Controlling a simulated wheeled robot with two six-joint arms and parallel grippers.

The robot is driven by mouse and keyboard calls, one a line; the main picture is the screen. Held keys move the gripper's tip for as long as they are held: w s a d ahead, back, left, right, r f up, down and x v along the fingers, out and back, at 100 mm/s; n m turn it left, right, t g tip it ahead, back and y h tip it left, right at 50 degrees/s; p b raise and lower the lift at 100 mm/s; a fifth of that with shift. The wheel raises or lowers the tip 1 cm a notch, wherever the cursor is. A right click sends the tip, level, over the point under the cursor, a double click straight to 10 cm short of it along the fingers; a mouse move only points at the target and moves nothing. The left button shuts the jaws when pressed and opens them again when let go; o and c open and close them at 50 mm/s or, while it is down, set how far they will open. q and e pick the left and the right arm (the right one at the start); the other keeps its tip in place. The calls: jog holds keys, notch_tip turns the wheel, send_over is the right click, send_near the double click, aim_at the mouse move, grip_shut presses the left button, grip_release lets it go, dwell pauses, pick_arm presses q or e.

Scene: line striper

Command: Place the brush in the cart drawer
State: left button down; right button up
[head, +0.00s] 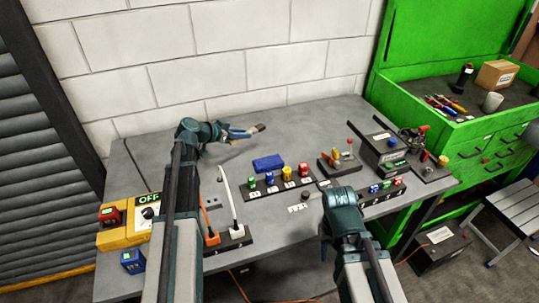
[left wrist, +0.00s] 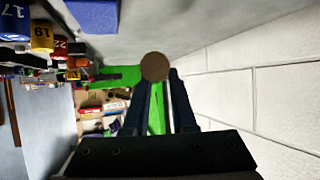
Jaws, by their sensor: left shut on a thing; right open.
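My left gripper (head: 246,131) is near the back wall above the grey bench, shut on the brush (head: 260,127). The brush's brown end sticks out past the fingertips. In the left wrist view a round brown end of the brush (left wrist: 155,66) shows between the fingertips (left wrist: 157,82); the rest of the brush is hard to make out. My right gripper (head: 340,205) is over the bench's front right part, open, with its fingertips mostly hidden. The green cart (head: 400,92) stands at the right. Its drawer fronts (head: 492,153) have dark handles and look closed.
The bench (head: 150,168) holds a blue block (head: 268,163), a row of numbered coloured pots (head: 287,175), a power strip (head: 228,238) and a yellow switch box (head: 125,236). Screwdrivers, a cardboard box (head: 496,74) and a cup (head: 492,102) sit on the cart. A stool (head: 520,205) stands before it.

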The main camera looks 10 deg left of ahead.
pick_arm(q)
jog(key=f+b, duration=0.3)
jog(key=a+f+b, duration=0.1)
jog(key=f+b, duration=0.5)
jog(key=b, duration=0.1)
jog(key=shift+a+f, duration=0.2)
jog(key=shift+f, duration=0.2)
jog(key=shift+f, duration=0.1)
jog(key=shift+f, duration=0.15)
jog(key=c, duration=0.7)
grip_release()
jog(key=shift+r, duration=0.2)
